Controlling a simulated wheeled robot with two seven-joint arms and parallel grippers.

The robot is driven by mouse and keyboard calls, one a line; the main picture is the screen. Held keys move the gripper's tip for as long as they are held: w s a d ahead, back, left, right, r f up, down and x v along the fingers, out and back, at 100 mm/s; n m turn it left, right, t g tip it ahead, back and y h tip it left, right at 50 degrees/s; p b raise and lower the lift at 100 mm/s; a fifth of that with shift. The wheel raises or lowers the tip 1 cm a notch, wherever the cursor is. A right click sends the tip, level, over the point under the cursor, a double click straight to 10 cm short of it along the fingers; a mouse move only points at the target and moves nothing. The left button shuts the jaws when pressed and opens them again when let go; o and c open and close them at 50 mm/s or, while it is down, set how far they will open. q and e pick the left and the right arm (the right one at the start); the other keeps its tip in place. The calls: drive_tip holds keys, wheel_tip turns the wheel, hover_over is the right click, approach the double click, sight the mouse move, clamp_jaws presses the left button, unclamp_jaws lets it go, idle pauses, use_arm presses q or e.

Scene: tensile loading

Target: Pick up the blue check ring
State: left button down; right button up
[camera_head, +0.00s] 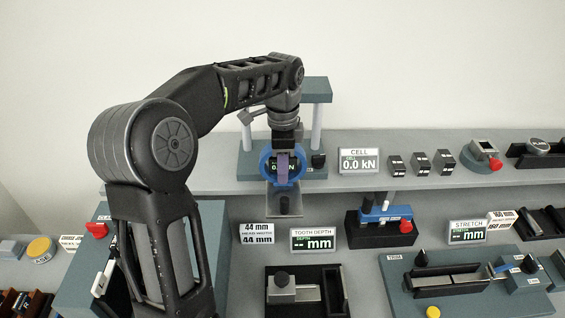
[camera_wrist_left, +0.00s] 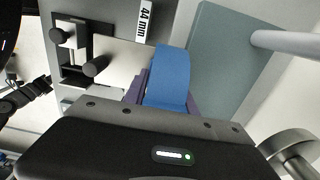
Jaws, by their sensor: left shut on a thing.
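The blue check ring (camera_head: 265,167) hangs upright in front of the teal loading frame at the back shelf. My left gripper (camera_head: 283,172) comes down from above and is shut on the ring. In the left wrist view the ring (camera_wrist_left: 170,75) shows as a broad blue band between the purple fingers.
The teal loading frame (camera_head: 317,90) with pale posts stands close behind the ring. A CELL display (camera_head: 359,161) and several black blocks are to its right. Below are a TOOTH DEPTH display (camera_head: 313,239), a 44 mm card (camera_head: 257,233) and a dark fixture (camera_head: 333,291).

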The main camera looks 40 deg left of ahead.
use_arm(q)
drive_tip(key=shift+r, duration=0.2)
idle(0.3)
drive_tip(key=shift+w+r+p, duration=0.1)
drive_tip(key=shift+r+p, duration=1.15)
drive_tip(key=shift+r, duration=0.1)
drive_tip(key=shift+r+p, duration=0.35)
drive_tip(key=shift+r, duration=0.2)
drive_tip(key=w+d, duration=1)
drive_tip(key=d, duration=0.4)
drive_tip(key=shift+w+d+f, duration=0.15)
drive_tip(key=shift+w+f, duration=0.15)
drive_tip(key=shift+w, duration=0.1)
